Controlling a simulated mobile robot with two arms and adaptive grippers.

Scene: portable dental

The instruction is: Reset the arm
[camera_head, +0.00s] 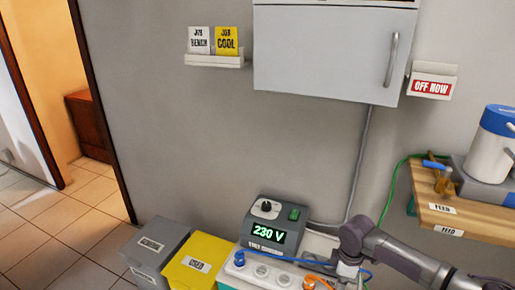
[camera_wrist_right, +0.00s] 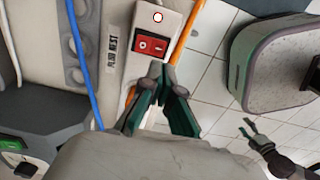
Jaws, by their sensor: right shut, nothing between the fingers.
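My right arm comes in from the right in the head view, and its gripper (camera_head: 347,268) points down over the bench beside the 230 V unit. In the right wrist view the right gripper's green-lined fingers (camera_wrist_right: 160,75) are shut with nothing between them. They are close to a pale power strip with a red switch (camera_wrist_right: 152,45); I cannot tell whether they touch it. Another gripper, apparently my left one (camera_wrist_right: 247,127), shows small at the lower right of the wrist view, with its fingers apart and empty. It does not show in the head view.
The grey unit reading 230 V (camera_head: 268,232) stands beside the yellow bin (camera_head: 197,262) and grey bin (camera_head: 153,250). A blue cable (camera_wrist_right: 84,65) and an orange cable (camera_wrist_right: 186,32) run near the right gripper. A wooden shelf (camera_head: 465,222) is at right.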

